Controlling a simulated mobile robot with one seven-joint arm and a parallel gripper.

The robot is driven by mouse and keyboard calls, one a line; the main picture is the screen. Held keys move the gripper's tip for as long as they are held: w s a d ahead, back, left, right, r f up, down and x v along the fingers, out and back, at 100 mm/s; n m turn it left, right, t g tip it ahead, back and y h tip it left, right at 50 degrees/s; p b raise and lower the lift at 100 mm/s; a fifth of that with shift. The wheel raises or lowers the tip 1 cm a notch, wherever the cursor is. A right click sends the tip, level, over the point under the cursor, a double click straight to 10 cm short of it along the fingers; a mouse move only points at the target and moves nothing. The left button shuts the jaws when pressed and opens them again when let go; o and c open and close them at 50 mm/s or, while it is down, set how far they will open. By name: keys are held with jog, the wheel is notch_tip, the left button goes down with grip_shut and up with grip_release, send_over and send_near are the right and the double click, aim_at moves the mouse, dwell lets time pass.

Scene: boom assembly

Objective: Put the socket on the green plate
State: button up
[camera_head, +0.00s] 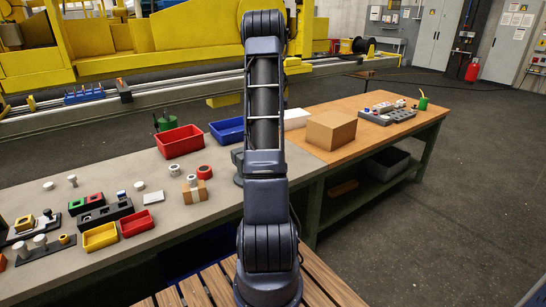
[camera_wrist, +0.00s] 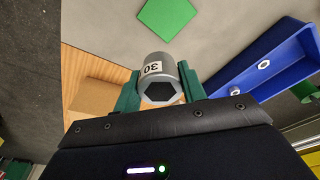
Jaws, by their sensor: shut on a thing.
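The socket (camera_wrist: 160,78) is a grey metal cylinder with a hexagonal opening and a white label reading 30. In the wrist view, my gripper (camera_wrist: 160,90) is shut on it, with a green finger on each side. The green plate (camera_wrist: 172,24) lies flat on the grey bench top, beyond the socket and apart from it in the picture. The socket's height above the bench is hard to tell. In the head view, my arm hides the gripper, and I cannot make out the socket or plate there.
A blue bin (camera_wrist: 262,62) with small light parts inside is right of the socket in the wrist view; a cardboard box (camera_wrist: 96,97) is left. A red bin (camera_head: 180,141) and several small parts stand left of my arm. Bare grey bench surrounds the plate.

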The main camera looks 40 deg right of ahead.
jog(key=f, duration=0.6)
jog(key=w+a+f, duration=0.1)
jog(key=f, duration=0.6)
jog(key=a+f, duration=0.1)
jog(key=f, duration=0.5)
jog(key=shift+w+f, duration=0.35)
jog(key=shift+f, duration=0.05)
jog(key=shift+f, duration=0.15)
jog(key=o, duration=1.1)
